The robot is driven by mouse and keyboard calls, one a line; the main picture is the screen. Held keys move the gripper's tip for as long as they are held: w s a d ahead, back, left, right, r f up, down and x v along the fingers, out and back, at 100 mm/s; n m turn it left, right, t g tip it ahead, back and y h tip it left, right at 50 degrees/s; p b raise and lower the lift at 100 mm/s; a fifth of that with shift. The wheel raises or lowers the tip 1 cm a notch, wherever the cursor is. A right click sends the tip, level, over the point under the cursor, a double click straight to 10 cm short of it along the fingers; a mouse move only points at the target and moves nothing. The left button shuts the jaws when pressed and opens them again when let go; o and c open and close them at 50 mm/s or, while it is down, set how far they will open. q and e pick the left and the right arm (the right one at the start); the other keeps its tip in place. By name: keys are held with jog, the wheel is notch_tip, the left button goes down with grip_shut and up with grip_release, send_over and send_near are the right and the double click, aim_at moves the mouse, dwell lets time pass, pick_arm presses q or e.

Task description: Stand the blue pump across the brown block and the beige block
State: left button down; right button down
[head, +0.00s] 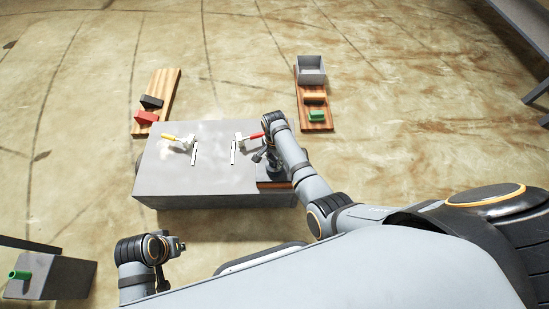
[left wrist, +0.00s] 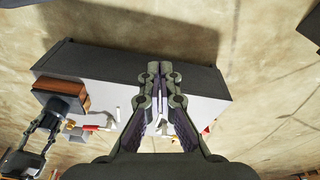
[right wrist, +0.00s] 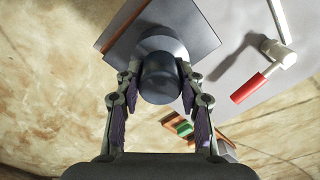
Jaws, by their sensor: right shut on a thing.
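The dark blue-grey pump (right wrist: 164,45) is round and stands out from a dark, brown-edged slab (right wrist: 201,28). My right gripper (right wrist: 160,80) is shut on the pump's round body, over the near right corner of the grey table. In the left wrist view the pump (left wrist: 60,106) is over the brown block (left wrist: 72,91). Whether it rests on the block or hangs just above is unclear. My left gripper (left wrist: 160,70) is shut and empty, near the table's front left.
The grey table (head: 170,185) holds a yellow-handled lever (head: 170,137) and a red-handled lever (head: 252,136). Beyond it, wooden boards carry black (head: 151,102), red (head: 146,117) and green (head: 317,115) blocks and a grey bin (head: 311,70). A grey box (head: 55,278) stands near left.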

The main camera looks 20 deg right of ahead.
jog(key=c, duration=0.8)
grip_release()
notch_tip(320, 180, up, 3)
jog(key=shift+r+p, duration=0.15)
jog(key=shift+p, duration=0.6)
notch_tip(320, 180, up, 2)
jog(key=shift+r+p, duration=0.1)
jog(key=shift+p, duration=0.3)
pick_arm(q)
jog(key=a+f+p, duration=0.2)
jog(key=a+f, duration=0.1)
jog(key=f, duration=0.7)
jog(key=shift+s+y+p, duration=0.2)
jog(key=shift+y+p, duration=0.1)
jog(key=shift+y, duration=0.1)
pick_arm(e)
notch_tip(320, 180, up, 8)
jog(key=shift+f, duration=0.25)
jog(key=s+d+f+n, duration=0.3)
jog(key=s+f+n, duration=0.1)
jog(key=s, duration=0.3)
jog(key=s+d+f+n+t, duration=0.1)
jog(key=s+d+f+n, duration=0.2)
jog(key=s+f, duration=0.4)
jog(key=s+d+f+n, duration=0.4)
jog(key=s+f+n, duration=0.1)
jog(key=s, duration=0.4)
jog(key=shift+s+f+n+t, duration=0.15)
jog(key=shift+f+n+t, duration=0.15)
jog(key=shift+f, duration=0.05)
